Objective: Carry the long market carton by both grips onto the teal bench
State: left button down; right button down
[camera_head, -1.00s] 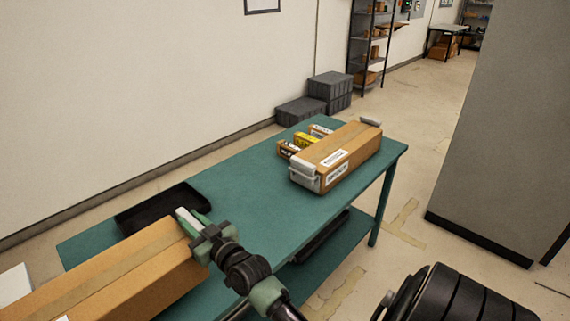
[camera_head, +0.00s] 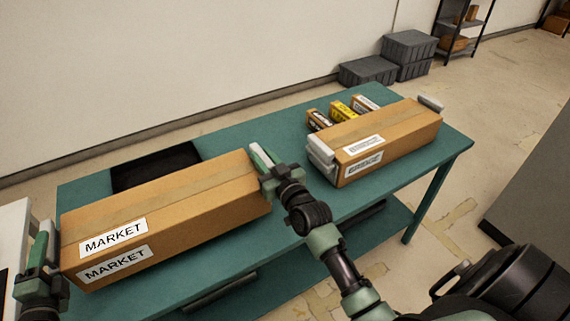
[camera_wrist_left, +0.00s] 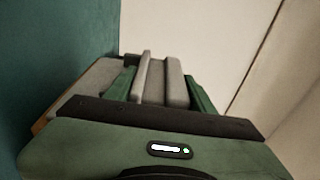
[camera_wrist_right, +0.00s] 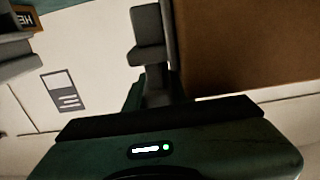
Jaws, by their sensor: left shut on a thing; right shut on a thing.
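The long brown market carton (camera_head: 165,215) has two MARKET labels on its near end. It appears over the left part of the teal bench (camera_head: 235,140); I cannot tell whether it touches the top. My left gripper (camera_head: 42,255) is shut on the pale grip at the carton's left end. In the left wrist view the grey grip (camera_wrist_left: 160,80) sits between green fingers. My right gripper (camera_head: 265,165) is shut on the grip at the carton's right end. In the right wrist view a grey grip (camera_wrist_right: 150,45) shows beside the brown carton side (camera_wrist_right: 250,45).
Another brown carton (camera_head: 390,140) with pale end grips lies on the bench's right part. Small labelled boxes (camera_head: 340,110) lie behind it. A black flat item (camera_head: 155,165) lies behind the market carton. Grey bins (camera_head: 410,47) stand beyond the bench, by the wall.

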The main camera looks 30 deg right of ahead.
pick_arm(q)
jog(key=shift+a+r, duration=0.1)
jog(key=shift+r, duration=0.15)
pick_arm(e)
jog(key=shift+d+r, duration=0.15)
jog(key=shift+r, duration=0.15)
pick_arm(q)
jog(key=shift+a, duration=0.2)
pick_arm(e)
jog(key=shift+s+a+r, duration=0.1)
jog(key=shift+a, duration=0.1)
pick_arm(q)
jog(key=shift+d+f, duration=0.1)
jog(key=shift+f, duration=0.05)
pick_arm(e)
jog(key=shift+d+f, duration=0.1)
jog(key=shift+f, duration=0.1)
